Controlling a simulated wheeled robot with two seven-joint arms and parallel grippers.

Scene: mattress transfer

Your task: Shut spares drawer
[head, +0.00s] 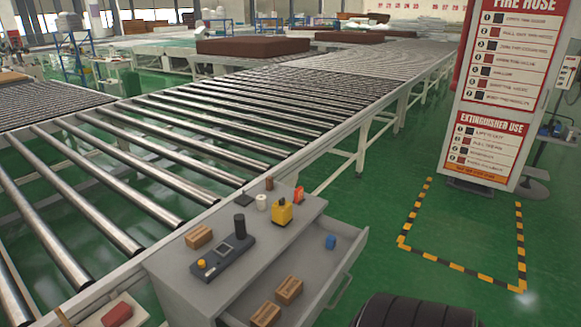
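The spares drawer (304,262) is pulled open from the right side of a grey cabinet (167,264) in the lower middle of the head view. Its handle (341,291) is on the outer face, toward the right. The drawer's near end is cut off by the picture edge. Neither gripper shows, and nothing is seen touching the drawer or handle.
On the cabinet top are a dark control box (223,259), a yellow device (282,212), a white roll (261,202) and a brown block (199,236). A roller conveyor (150,150) runs behind. A fire-hose sign (495,110) stands right.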

